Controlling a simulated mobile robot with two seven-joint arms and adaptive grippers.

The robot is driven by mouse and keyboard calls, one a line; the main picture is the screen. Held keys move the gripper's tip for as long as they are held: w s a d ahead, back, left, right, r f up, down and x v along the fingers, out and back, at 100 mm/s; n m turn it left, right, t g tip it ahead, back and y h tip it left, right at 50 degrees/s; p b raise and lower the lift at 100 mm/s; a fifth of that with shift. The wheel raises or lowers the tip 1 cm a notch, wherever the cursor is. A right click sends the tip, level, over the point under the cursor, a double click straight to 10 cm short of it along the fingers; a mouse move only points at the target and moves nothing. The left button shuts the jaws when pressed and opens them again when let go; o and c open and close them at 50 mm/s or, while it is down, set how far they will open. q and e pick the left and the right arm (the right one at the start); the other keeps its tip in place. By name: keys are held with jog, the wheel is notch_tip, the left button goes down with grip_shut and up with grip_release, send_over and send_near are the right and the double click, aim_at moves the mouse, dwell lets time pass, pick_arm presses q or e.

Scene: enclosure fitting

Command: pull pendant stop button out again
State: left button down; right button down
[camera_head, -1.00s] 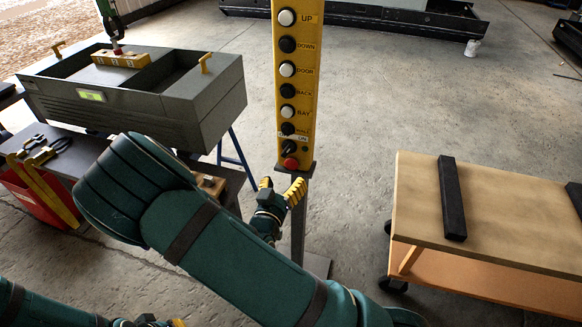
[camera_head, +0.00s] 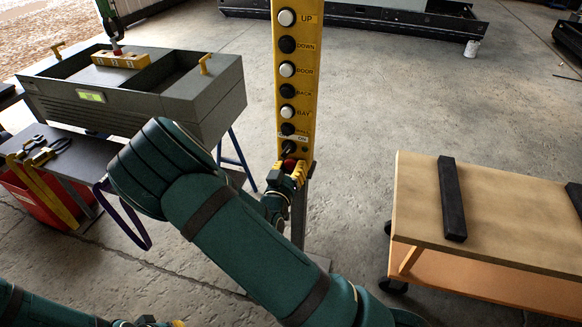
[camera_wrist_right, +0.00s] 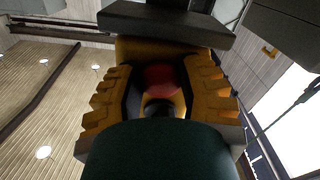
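The yellow pendant (camera_head: 296,75) stands upright in the head view, with a column of black and white buttons. Its red stop button (camera_head: 290,163) is at the lower end, partly hidden by my right gripper (camera_head: 288,172). In the right wrist view the red stop button (camera_wrist_right: 162,80) sits between the two yellow fingers of my right gripper (camera_wrist_right: 162,100). The fingers are apart on either side of it, with gaps showing, so the gripper is open around the button. My left gripper (camera_head: 150,323) shows only in part at the bottom edge; its opening cannot be made out.
A grey enclosure (camera_head: 205,100) stands on a bench at the left, with a red bin (camera_head: 35,200) and tools nearby. A wooden cart (camera_head: 500,205) with a black bar (camera_head: 451,200) stands at the right.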

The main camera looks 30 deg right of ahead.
jog(key=shift+s+a, duration=0.15)
jog(key=shift+a, duration=0.05)
jog(key=shift+s+a, duration=0.2)
jog(key=shift+a, duration=0.1)
jog(key=c, duration=0.5)
grip_release()
jog(key=v, duration=1.2)
